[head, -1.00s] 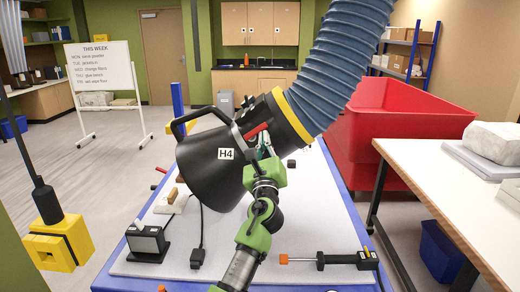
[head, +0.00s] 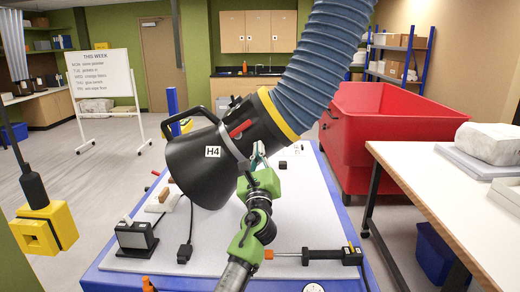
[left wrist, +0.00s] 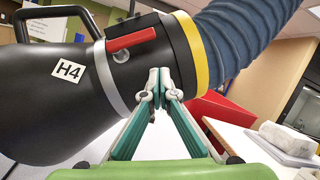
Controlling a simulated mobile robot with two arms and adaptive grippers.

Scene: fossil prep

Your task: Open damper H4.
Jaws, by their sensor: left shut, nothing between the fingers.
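The black hood (head: 200,168) marked H4 hangs from the blue hose (head: 320,75), with a yellow ring (head: 278,114) between them. Its red lever (head: 241,128) lies on the collar, roughly along the duct's length; it also shows in the left wrist view (left wrist: 131,39). My left gripper (head: 258,158) is below and right of the lever, in front of the collar. In the left wrist view its fingertips (left wrist: 158,88) are together, empty and apart from the lever in the picture. Whether they touch the collar is unclear. My right gripper is not in view.
A blue-edged table (head: 330,220) below carries a black box (head: 135,238) and an orange-tipped tool (head: 320,256). A red bin (head: 385,130) and a white table (head: 430,185) stand right. Open floor lies left.

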